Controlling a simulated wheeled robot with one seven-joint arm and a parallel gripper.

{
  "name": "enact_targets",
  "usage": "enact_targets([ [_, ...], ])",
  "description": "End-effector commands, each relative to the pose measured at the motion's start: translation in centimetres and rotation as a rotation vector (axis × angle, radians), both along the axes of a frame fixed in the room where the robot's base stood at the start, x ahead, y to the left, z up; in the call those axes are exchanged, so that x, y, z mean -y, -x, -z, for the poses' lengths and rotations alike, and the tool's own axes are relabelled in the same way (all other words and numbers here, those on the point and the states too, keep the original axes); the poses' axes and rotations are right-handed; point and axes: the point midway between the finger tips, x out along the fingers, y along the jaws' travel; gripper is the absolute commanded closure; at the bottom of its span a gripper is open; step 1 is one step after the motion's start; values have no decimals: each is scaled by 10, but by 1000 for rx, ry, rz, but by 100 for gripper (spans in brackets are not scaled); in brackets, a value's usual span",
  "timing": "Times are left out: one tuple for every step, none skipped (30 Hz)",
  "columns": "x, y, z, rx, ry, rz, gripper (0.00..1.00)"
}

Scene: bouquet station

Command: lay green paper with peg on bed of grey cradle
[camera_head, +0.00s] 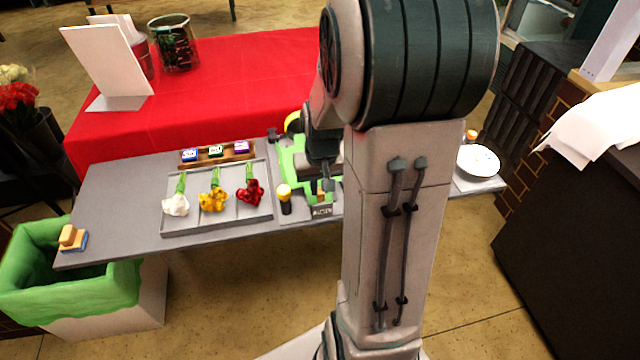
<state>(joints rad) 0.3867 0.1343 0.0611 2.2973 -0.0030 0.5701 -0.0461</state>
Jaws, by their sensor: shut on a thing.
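The green paper (292,163) shows at the middle of the grey table, left of my arm and partly hidden behind it. My gripper (322,186) points down over the paper and is shut, it appears on the paper's peg; the peg itself is hidden. A grey piece with a lettered plate (321,211), apparently the front of the grey cradle, shows just below my gripper. The cradle's bed is mostly hidden by the paper and my arm. I cannot tell whether the paper touches the bed.
A grey tray (218,224) with white, yellow and red flowers lies to the left. A small black bottle with a pale top (285,199) stands close beside the paper. A white bowl (478,161) is at the right. A green-lined bin (70,285) stands front left.

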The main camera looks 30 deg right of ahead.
Motion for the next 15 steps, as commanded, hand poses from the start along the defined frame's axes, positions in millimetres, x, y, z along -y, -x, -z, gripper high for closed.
enact_targets([
  [0,0,0,1,0,0,100],
  [0,0,0,1,0,0,100],
  [0,0,0,1,0,0,100],
  [0,0,0,1,0,0,100],
  [0,0,0,1,0,0,100],
  [0,0,0,1,0,0,100],
  [0,0,0,1,0,0,100],
  [0,0,0,1,0,0,82],
  [0,0,0,1,0,0,71],
  [0,0,0,1,0,0,63],
  [0,0,0,1,0,0,59],
  [0,0,0,1,0,0,59],
  [0,0,0,1,0,0,59],
  [0,0,0,0,0,0,59],
  [0,0,0,0,0,0,59],
])
